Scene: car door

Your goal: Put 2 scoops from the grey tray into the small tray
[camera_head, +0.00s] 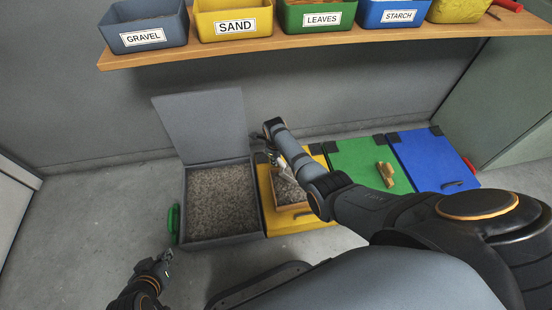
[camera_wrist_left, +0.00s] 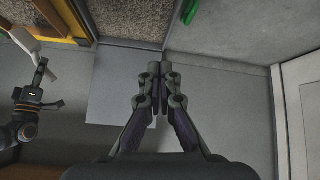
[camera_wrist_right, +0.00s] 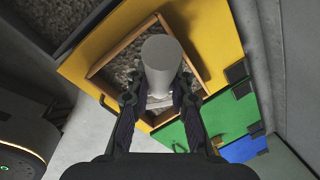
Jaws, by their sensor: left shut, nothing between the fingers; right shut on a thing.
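The grey tray (camera_head: 258,205) stands open on the floor, its lid raised at the back, and holds grey gravel (camera_head: 220,198). The small tray (camera_wrist_right: 122,47) is a wooden frame on the yellow lid to its right, with gravel in it. My right gripper (camera_wrist_right: 160,97) is shut on a pale grey scoop (camera_wrist_right: 160,62) over the small tray. The scoop's inside is hidden from me. In the head view my arm covers part of the small tray. My left gripper (camera_wrist_left: 160,72) is shut and empty, in front of the grey tray.
Green (camera_head: 350,160) and blue (camera_head: 425,160) closed bins stand right of the yellow lid (camera_head: 300,227). A yellowish object (camera_head: 386,174) lies on the green lid. A wooden shelf (camera_head: 330,43) with labelled bins runs above. The floor at left is clear.

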